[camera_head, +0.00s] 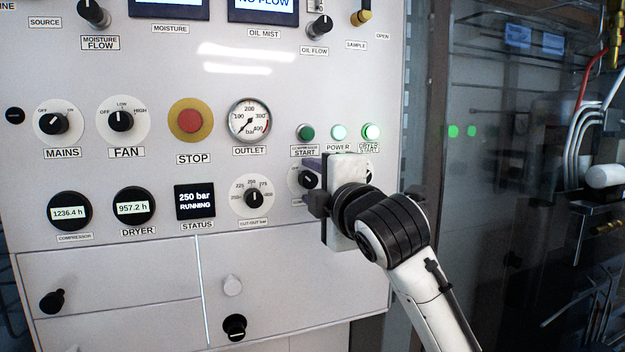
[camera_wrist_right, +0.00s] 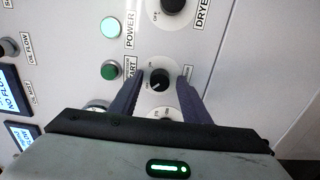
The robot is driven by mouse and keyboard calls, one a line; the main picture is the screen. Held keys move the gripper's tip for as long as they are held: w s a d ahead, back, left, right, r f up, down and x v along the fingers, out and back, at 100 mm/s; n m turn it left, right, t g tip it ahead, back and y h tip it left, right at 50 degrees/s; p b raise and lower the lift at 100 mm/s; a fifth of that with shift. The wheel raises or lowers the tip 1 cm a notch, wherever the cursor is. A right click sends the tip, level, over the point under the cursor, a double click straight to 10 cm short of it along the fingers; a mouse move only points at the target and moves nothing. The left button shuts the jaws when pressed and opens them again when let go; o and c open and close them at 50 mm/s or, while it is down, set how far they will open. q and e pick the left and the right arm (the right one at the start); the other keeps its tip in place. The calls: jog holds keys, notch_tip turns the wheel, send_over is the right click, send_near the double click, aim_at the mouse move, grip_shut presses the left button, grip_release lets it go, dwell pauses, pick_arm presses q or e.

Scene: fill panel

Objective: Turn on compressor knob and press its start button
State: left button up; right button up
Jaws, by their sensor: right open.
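The compressor knob (camera_head: 308,179) is a small black dial on a white disc, partly hidden by my right gripper in the head view. In the right wrist view the knob (camera_wrist_right: 160,79) sits between the two open fingers; I cannot tell whether they touch it. The green compressor start button (camera_head: 306,132) is just above the knob in the head view, and also shows in the right wrist view (camera_wrist_right: 110,71), outside the left finger. My right gripper (camera_head: 318,179) is open at the panel. My left gripper is out of view.
A red stop button (camera_head: 190,121) on a yellow disc and an outlet gauge (camera_head: 248,121) are to the left. A lit power lamp (camera_head: 339,132) and dryer start button (camera_head: 371,132) are above the gripper. The status screen (camera_head: 195,201) reads 250 bar, running.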

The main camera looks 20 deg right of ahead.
jog(key=shift+w, duration=0.1)
jog(key=c, duration=1)
jog(key=shift+c, duration=0.2)
jog(key=shift+m, duration=0.4)
jog(key=m, duration=0.3)
jog(key=shift+m, duration=0.4)
jog(key=m, duration=0.4)
jog(key=shift+m, duration=0.3)
jog(key=m, duration=0.8)
jog(key=shift+m, duration=0.3)
